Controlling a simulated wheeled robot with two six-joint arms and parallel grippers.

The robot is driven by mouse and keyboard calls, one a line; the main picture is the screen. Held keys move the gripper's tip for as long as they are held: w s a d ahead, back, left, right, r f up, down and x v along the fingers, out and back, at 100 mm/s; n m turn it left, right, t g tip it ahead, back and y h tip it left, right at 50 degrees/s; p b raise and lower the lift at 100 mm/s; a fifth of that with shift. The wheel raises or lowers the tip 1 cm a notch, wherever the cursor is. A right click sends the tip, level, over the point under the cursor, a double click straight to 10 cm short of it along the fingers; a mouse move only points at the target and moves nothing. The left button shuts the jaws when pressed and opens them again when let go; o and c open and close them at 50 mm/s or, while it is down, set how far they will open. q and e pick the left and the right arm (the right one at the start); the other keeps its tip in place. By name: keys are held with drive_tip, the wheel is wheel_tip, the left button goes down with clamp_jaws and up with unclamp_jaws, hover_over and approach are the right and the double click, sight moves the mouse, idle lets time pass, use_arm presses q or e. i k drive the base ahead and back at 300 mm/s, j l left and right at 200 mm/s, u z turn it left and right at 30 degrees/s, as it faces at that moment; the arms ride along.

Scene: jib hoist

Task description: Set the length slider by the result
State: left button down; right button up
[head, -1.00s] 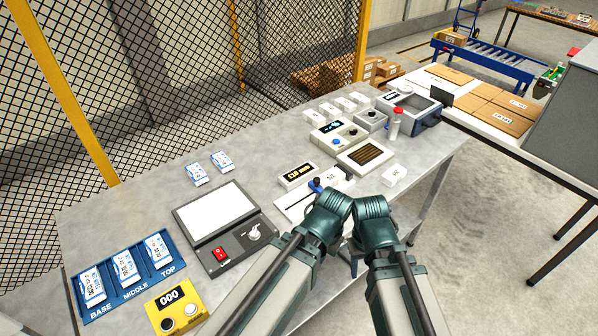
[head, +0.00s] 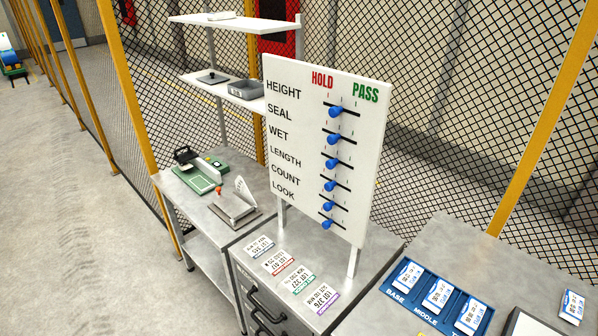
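The white board (head: 350,90) stands upright at the centre of the head view. It has rows HEIGHT, SEAL, WET, LENGTH, COUNT and LOOK, with red HOLD and green PASS headings. The blue knob of the length slider (head: 329,186) is fourth from the top. It sits left of the middle of its slot, away from the PASS end; its exact mark is hard to tell. The other blue knobs, such as the height knob (head: 336,112), line up in about the same position. Neither gripper is in view. No length reading shows in this frame.
Printed lot cards (head: 276,263) lie on the drawer cabinet below the board. A blue tray (head: 412,305) with BASE and MIDDLE packets is at lower right. A side bench (head: 190,190) with a green device (head: 206,175), shelves (head: 225,90) and a mesh fence stand behind.

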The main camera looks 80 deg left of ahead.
sight(328, 187)
drive_tip(key=u, duration=2.8)
